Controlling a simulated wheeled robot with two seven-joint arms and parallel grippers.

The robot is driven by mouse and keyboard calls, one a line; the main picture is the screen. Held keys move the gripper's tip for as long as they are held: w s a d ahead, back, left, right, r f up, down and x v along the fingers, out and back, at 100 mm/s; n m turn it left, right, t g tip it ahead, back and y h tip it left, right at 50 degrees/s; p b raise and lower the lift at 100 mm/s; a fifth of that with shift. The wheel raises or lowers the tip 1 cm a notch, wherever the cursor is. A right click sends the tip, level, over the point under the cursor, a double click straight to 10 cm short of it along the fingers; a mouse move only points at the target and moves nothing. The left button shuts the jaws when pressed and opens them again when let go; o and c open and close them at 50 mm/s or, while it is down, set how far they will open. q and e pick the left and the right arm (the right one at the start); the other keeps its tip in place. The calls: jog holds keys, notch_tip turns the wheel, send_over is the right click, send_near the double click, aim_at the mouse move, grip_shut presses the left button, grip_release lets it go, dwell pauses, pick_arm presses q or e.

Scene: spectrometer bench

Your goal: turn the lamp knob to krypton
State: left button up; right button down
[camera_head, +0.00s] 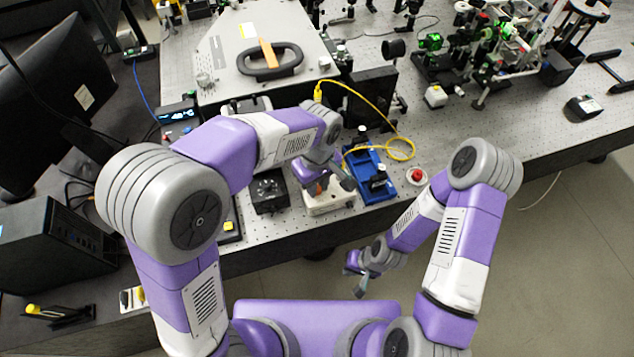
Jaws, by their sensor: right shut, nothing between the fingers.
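My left gripper (331,182) comes down over a small cream-coloured box (329,204) near the bench's front edge. The gripper hides most of the box's top, and I cannot see a knob there or tell whether the fingers touch anything. Just left of it stands a black box (268,191) with a round dial or knob on top; its labels are too small to read, so I cannot tell which is the lamp control. My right gripper (360,274) is shut and empty, low in front of the bench edge, away from both boxes.
A blue tray (369,177) with a dark part and a red button (417,175) are right of the cream box. A yellow cable (372,101) loops behind. A large grey instrument (262,60) fills the back.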

pick_arm(q)
grip_shut()
jog(key=m+p, duration=0.1)
jog(key=m, duration=0.2)
jog(key=shift+r+m+p, duration=0.1)
jog(key=shift+m+p, duration=0.2)
jog(key=shift+m, duration=0.1)
jog(key=m+p, duration=0.1)
jog(key=m, duration=0.4)
jog(key=shift+p, duration=0.3)
jog(key=m+p, duration=0.1)
jog(key=m, duration=0.5)
jog(key=m+p, duration=0.1)
jog(key=m, duration=0.4)
jog(key=shift+p, duration=0.35)
